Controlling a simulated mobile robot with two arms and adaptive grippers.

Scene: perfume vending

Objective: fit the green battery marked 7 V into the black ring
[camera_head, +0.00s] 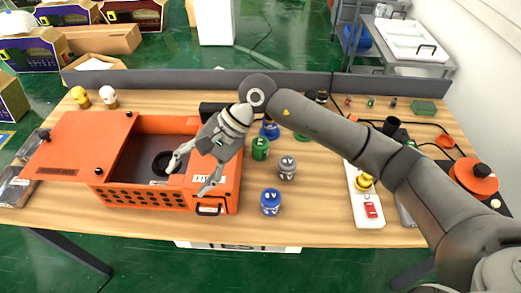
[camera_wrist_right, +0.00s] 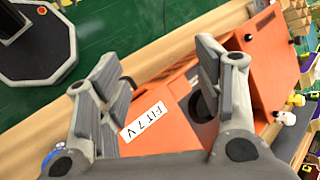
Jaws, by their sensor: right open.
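The green battery (camera_head: 260,148) stands upright on the table just right of the orange box; its marking is too small to read for certain. The black ring (camera_head: 162,162) lies on the floor of the open box, partly behind a finger of my right gripper. My right gripper (camera_head: 192,176) is open and empty above the right part of the box, left of the green battery. In the right wrist view, its spread fingers (camera_wrist_right: 155,75) frame the box and a white "FIT 7 V" label (camera_wrist_right: 145,115). My left gripper is not in view.
The orange box (camera_head: 110,195) has its lid open to the left. A blue battery (camera_head: 270,201), a grey one (camera_head: 287,167) and another blue one (camera_head: 269,130) stand near the green one. A white switch board (camera_head: 365,208) lies further right. The table front is mostly clear.

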